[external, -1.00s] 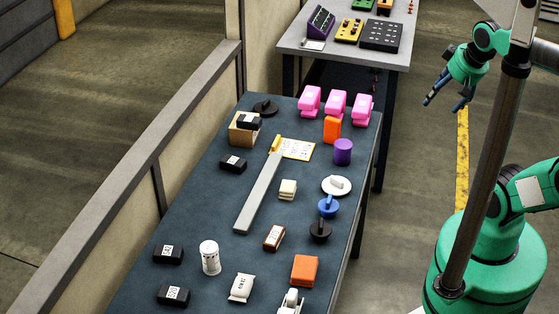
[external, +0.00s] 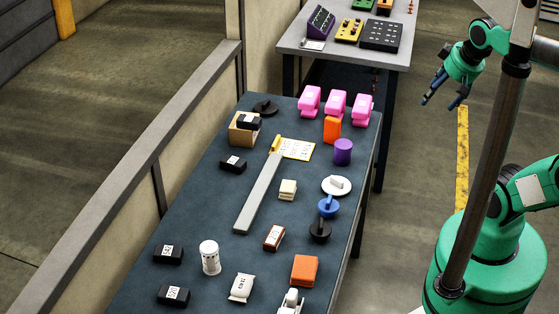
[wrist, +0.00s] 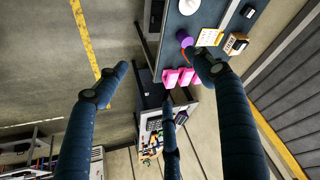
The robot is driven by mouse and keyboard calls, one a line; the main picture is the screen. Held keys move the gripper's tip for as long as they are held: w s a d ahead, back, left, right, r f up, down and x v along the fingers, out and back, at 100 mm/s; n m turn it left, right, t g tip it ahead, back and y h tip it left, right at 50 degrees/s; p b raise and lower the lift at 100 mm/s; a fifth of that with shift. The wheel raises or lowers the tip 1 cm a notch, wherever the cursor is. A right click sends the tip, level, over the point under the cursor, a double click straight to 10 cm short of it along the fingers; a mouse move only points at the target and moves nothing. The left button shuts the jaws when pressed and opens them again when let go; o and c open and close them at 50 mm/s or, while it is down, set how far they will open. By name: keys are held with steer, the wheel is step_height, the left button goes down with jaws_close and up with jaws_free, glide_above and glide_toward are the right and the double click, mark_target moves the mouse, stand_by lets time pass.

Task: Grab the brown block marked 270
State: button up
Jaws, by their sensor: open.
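A small brown block (external: 274,237) with a white label on top lies on the dark table, right of the long grey bar's lower end. The label's marking is too small to read. My gripper (external: 441,101) is open and empty, above the floor to the right of the table, well apart from the block. In the wrist view my gripper (wrist: 165,95) shows its dark blue fingers spread wide, with nothing between them. I cannot make out the brown block in the wrist view.
Around the block on the dark table (external: 210,215) are an orange block (external: 304,270), a black knob (external: 319,231), a white bag (external: 241,288), a white cylinder (external: 209,257) and the grey bar (external: 259,195). Pink objects (external: 336,103) stand at the far end. A second table (external: 290,40) is behind.

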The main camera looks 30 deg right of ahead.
steer(key=w+a+f+n+g+p, duration=0.1)
steer(key=w+a+f+n, duration=0.2)
steer(key=w+a+n, duration=0.35)
steer(key=w+a+f+n+g+y, duration=0.1)
steer(key=w+a+f+n, duration=0.2)
steer(key=a, duration=0.6)
steer(key=w+a+f+n+g+p, duration=0.1)
steer(key=w+a+f+n, duration=0.1)
steer(key=w+a+n, duration=0.4)
steer(key=s+a+f+n+g, duration=0.1)
steer(key=a+f+n, duration=0.4)
steer(key=a+f, duration=0.5)
steer(key=s+a+f+n+g+h, duration=0.1)
steer(key=a+f+n, duration=0.4)
steer(key=a+f, duration=0.5)
steer(key=s+a, duration=0.1)
steer(key=a, duration=0.5)
steer(key=shift+s+g+p, duration=0.3)
glide_above(271, 234)
step_height(271, 234, down, 8)
steer(key=shift+a+f+b, duration=0.1)
steer(key=shift+f+b, duration=0.15)
steer(key=shift+b, duration=0.2)
steer(key=shift+f, duration=0.1)
